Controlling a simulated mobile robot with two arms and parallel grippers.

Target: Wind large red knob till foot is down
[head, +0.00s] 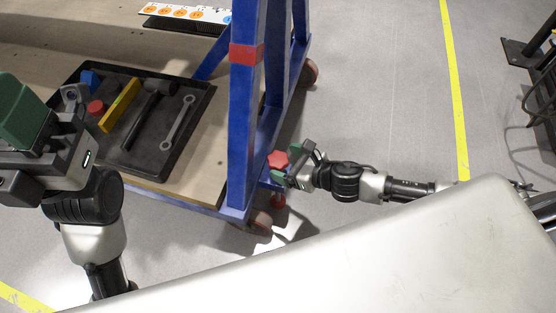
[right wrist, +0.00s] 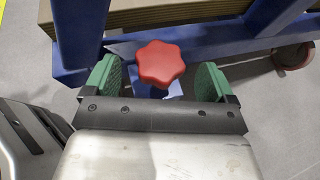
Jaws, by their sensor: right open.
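The large red knob (right wrist: 160,64) is star-shaped and sits at the lower corner of the blue frame, clear in the right wrist view. In the head view the knob (head: 278,159) shows just beyond my right gripper (head: 283,168). In the right wrist view my right gripper (right wrist: 160,80) is open, with one green pad on each side of the knob and a gap to each. A red foot (head: 278,201) shows below the knob in the head view; I cannot tell whether it touches the floor. My left gripper (head: 40,130) is at the left edge, its jaw state unclear.
The blue frame (head: 242,130) with a red band rises beside the knob. A black tray (head: 190,140) with a hammer, a wrench (head: 178,131) and other items lies on the wooden deck. Casters (right wrist: 293,56) stand under the frame.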

